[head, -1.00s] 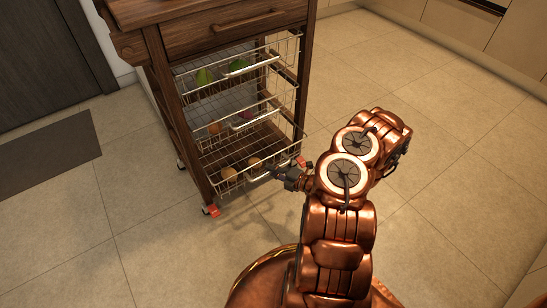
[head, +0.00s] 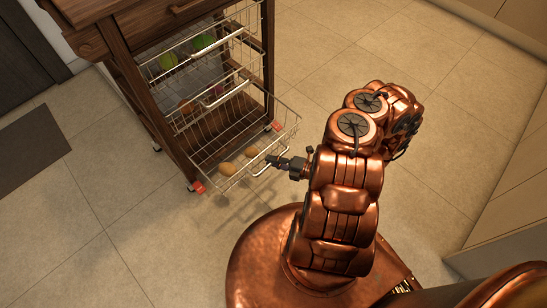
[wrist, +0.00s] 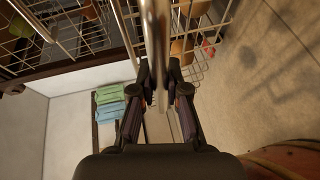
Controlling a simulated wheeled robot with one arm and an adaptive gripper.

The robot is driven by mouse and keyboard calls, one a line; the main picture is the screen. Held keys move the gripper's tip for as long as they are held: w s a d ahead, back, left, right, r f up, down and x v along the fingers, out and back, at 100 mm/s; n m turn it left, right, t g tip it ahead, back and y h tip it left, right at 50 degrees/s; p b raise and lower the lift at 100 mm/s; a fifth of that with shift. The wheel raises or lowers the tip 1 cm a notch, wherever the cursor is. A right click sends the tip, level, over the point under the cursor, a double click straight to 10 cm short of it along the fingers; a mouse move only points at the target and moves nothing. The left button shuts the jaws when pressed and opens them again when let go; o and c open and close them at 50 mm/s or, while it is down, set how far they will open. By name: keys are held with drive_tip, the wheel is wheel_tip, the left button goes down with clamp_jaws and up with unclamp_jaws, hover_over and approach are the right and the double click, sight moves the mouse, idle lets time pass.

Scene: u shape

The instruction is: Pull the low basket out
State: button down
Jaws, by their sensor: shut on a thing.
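The low wire basket (head: 283,128) is the bottom one in the wooden cart (head: 128,75) and stands partly out of the cart's front. Two yellow-brown round items, one (head: 227,168) and another (head: 252,151), lie in it near its front. My gripper (head: 276,161) is at the basket's front, shut on its metal handle (head: 262,173). In the wrist view the handle (wrist: 160,45) runs between the two fingers (wrist: 160,85). Part of the basket's back lies within the cart.
A middle basket (head: 213,95) and a top basket (head: 190,52) with green items are above, under a drawer (head: 185,10). A dark mat (head: 30,150) lies at left. Open tiled floor (head: 330,50) is to the right; cabinets (head: 510,170) stand at the right edge.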

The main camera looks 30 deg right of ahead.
drive_tip(key=c, duration=1.2)
unclamp_jaws()
drive_tip(key=shift+o, duration=0.2)
drive_tip(key=v, duration=1.2)
